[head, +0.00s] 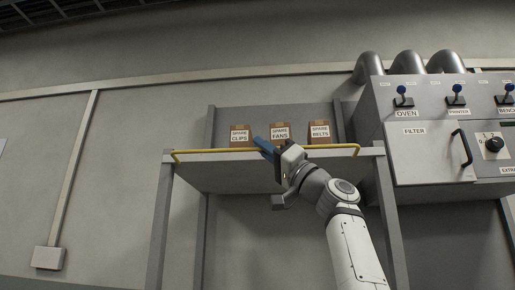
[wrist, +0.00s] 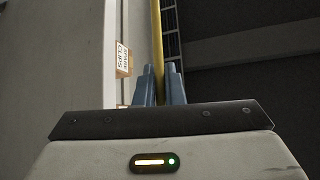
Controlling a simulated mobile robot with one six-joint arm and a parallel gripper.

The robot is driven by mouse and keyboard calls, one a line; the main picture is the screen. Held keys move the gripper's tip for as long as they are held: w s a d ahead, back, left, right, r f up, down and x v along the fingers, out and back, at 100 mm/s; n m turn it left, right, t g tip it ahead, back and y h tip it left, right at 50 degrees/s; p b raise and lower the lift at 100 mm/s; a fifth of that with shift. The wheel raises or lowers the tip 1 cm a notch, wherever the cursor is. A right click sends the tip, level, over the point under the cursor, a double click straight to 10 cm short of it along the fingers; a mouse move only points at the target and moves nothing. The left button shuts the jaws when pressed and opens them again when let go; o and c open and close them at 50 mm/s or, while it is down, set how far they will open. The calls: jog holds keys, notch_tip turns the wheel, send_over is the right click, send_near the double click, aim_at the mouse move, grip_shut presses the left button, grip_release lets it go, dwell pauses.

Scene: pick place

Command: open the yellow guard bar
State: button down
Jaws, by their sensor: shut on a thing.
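The yellow guard bar (head: 215,151) runs along the front edge of a grey shelf (head: 220,178) in the head view, in front of the boxes. The part of the bar behind my gripper and wrist is hidden in the head view.
Boxes labelled spare clips (head: 240,136), spare fans (head: 281,134) and spare belts (head: 319,133) stand on the shelf. A grey machine cabinet (head: 430,155) with a filter door and levers stands close on the right.

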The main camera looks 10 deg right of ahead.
jog(key=shift+w+d+f, duration=0.1)
jog(key=shift+w, duration=0.05)
jog(key=c, duration=1.8)
grip_release()
jog(key=shift+d, duration=0.2)
jog(key=shift+s+d+f+b, duration=0.15)
jog(key=shift+s+f+b, duration=0.05)
jog(key=shift+f+b, duration=0.25)
jog(key=b+v, duration=0.5)
jog(key=v, duration=0.1)
jog(key=shift+s+d+f, duration=0.15)
jog(key=shift+d+f, duration=0.05)
jog(key=shift+d, duration=0.15)
jog(key=shift+o, duration=0.4)
